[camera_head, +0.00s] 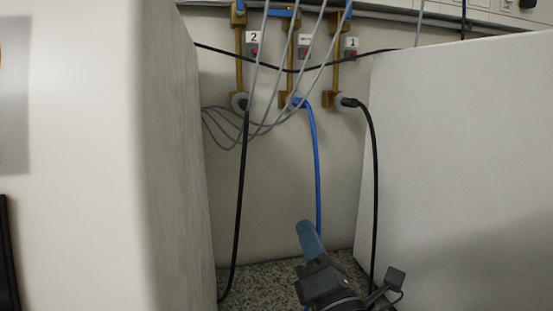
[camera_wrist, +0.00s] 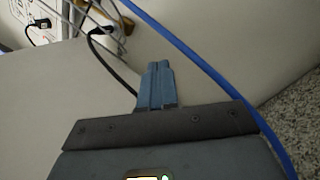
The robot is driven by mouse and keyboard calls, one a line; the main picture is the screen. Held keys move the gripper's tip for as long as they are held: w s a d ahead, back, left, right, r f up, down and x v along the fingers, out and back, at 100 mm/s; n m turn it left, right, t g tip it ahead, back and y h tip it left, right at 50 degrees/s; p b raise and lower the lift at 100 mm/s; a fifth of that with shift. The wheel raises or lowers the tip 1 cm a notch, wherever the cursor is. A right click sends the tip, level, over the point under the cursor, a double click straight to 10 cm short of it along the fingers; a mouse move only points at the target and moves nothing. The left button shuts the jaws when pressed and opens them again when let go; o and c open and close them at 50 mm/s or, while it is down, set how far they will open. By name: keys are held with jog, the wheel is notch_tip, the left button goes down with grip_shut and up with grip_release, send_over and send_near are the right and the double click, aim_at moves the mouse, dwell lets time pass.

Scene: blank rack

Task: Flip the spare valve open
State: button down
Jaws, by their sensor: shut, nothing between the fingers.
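Three brass pipe fittings stand on the back wall in the head view. The middle one (camera_head: 290,58) has a small label (camera_head: 304,40) too small to read, between labels "2" and "1". A blue handle (camera_head: 281,13) near its top is cut close by the frame's upper edge, so its position is hard to tell. My gripper (camera_head: 306,226) is low in the gap, well below the fittings, with its blue fingers together and empty. In the wrist view the shut fingers (camera_wrist: 157,68) point at the pale wall, touching nothing I can see.
A blue hose (camera_head: 315,160) hangs from the middle fitting and passes close behind my gripper. Black cables (camera_head: 241,190) hang on both sides. Thin grey lines cross before the fittings. White cabinets stand left (camera_head: 165,150) and right (camera_head: 460,160), leaving a narrow gap.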

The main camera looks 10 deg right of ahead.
aim_at(284, 14)
jog(key=w+r+n+t, duration=0.1)
jog(key=w+r+n, duration=0.2)
jog(key=r, duration=0.4)
jog(key=w+a+r+n+t, duration=0.1)
jog(key=w+r+n, duration=0.2)
jog(key=r, duration=0.5)
jog(key=w+r+n+t+h+b, duration=0.1)
jog(key=w+r+n+t, duration=0.1)
jog(key=r, duration=0.6)
jog(key=shift+w+a+r+n, duration=0.2)
jog(key=shift+w+r+n, duration=0.05)
jog(key=shift+w+n, duration=0.75)
jog(key=shift+w, duration=0.1)
jog(key=s+r+p+x, duration=0.2)
jog(key=p+x, duration=0.2)
jog(key=x, duration=0.8)
jog(key=shift+w+r, duration=0.2)
jog(key=shift+r, duration=0.2)
